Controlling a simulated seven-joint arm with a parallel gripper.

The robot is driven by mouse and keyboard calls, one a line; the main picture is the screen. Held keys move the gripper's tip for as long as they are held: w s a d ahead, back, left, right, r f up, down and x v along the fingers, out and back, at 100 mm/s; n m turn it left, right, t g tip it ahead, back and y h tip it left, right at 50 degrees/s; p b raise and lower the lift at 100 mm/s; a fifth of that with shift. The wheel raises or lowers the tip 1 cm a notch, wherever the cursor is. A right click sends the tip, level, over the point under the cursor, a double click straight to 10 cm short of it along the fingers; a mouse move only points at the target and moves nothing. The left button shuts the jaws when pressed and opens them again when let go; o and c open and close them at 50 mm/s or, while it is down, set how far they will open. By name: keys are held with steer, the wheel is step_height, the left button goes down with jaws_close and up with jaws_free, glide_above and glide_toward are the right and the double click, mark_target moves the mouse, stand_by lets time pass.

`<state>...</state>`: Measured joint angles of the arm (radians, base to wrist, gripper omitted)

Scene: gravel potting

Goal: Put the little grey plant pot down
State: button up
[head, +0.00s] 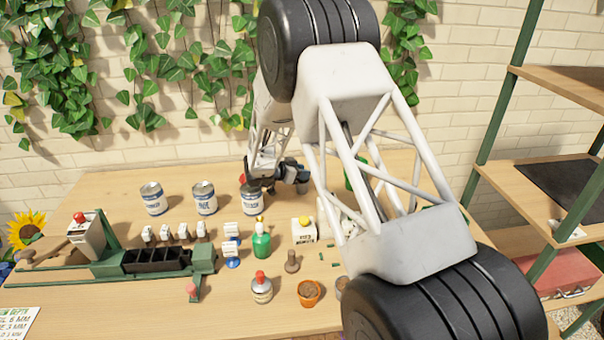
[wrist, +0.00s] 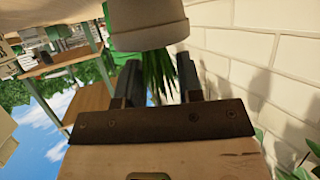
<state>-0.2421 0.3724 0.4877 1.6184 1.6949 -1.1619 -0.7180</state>
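The little grey plant pot (wrist: 148,32) shows pale and large at the top of the wrist view, its far end cut off by the frame. Its narrow green leaves (wrist: 158,75) spread between the fingers of my gripper (wrist: 159,62). The two dark fingers stand apart, with only leaves seen between them. The pot is wider than the gap and lies just past the fingertips; whether they touch its rim is unclear. In the head view my gripper (head: 291,174) is small, at the back of the table (head: 110,190) near the wall.
Several labelled cans (head: 204,198) stand left of my gripper, the darker can (head: 252,199) closest. A green bottle (head: 261,241), an orange pot (head: 309,293) and a green rack (head: 150,262) are farther forward. A shelf unit (head: 540,180) is at right. Ivy (head: 170,60) covers the wall.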

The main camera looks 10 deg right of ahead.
steer(key=shift+s+a+r, duration=0.15)
steer(key=shift+a, duration=0.2)
steer(key=shift+v, duration=0.95)
step_height(320, 180, up, 5)
steer(key=shift+a+r, duration=0.1)
steer(key=shift+r, duration=0.9)
steer(key=shift+r, duration=0.1)
